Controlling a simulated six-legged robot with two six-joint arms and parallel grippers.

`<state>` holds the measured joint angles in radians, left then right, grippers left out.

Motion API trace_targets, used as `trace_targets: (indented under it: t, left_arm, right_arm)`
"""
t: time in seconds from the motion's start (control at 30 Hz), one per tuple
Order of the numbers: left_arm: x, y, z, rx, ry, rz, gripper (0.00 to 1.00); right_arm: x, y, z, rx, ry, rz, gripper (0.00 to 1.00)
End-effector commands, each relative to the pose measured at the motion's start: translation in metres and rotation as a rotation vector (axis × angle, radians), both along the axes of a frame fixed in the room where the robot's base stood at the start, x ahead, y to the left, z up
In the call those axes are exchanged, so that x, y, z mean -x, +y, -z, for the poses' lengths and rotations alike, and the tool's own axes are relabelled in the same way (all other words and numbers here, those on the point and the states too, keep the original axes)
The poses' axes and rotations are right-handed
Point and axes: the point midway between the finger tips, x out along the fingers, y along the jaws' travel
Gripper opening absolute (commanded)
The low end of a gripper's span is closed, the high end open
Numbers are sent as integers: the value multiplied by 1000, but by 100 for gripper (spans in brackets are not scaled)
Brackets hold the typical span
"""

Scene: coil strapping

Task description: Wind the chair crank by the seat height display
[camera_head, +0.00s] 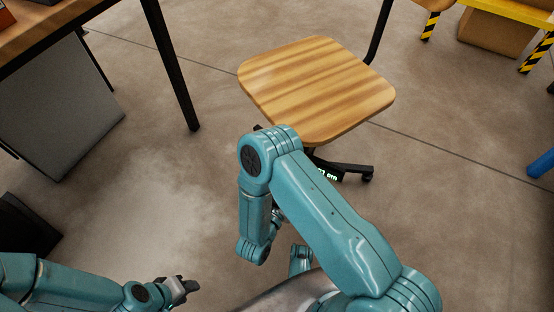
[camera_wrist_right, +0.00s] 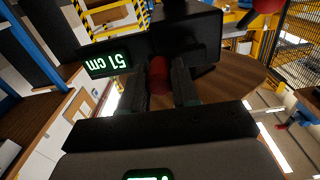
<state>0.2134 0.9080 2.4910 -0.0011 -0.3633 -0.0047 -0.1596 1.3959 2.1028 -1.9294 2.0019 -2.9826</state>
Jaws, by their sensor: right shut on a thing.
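The chair has a striped wooden seat (camera_head: 315,90) and a black base. The seat height display (camera_head: 327,175) glows green below the seat, partly hidden by my right arm in the head view. In the right wrist view the display (camera_wrist_right: 107,60) appears upside down and seems to read 51 cm. The crank's red grip (camera_wrist_right: 158,76) sits between the fingers of my right gripper (camera_wrist_right: 160,88), which is shut on it. My right gripper is hidden in the head view. My left gripper (camera_head: 185,287) is low at left, away from the chair; its finger gap is unclear.
A table with a black leg (camera_head: 172,65) and a grey cabinet (camera_head: 65,115) stand at the left. A yellow-black striped frame (camera_head: 535,55) and a cardboard box (camera_head: 495,32) are at the upper right. Bare floor (camera_head: 160,180) lies left of the chair.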

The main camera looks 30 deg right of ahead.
Motion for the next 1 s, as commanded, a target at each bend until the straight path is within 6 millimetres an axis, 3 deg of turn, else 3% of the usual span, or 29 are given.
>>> trace_targets:
  t: [0.43, 0.7, 1.0]
  left_arm:
    - [2, -1, 2, 0, 0, -1, 43]
    - [1, -2, 5, 0, -1, -1, 43]
    - [0, -3, 4, 0, -1, -1, 43]
  right_arm:
    - [-2, 2, 0, -12, -26, -14, 0]
    - [-5, 2, 14, -221, -318, -14, 0]
    - [-6, 2, 15, -247, -357, -13, 0]
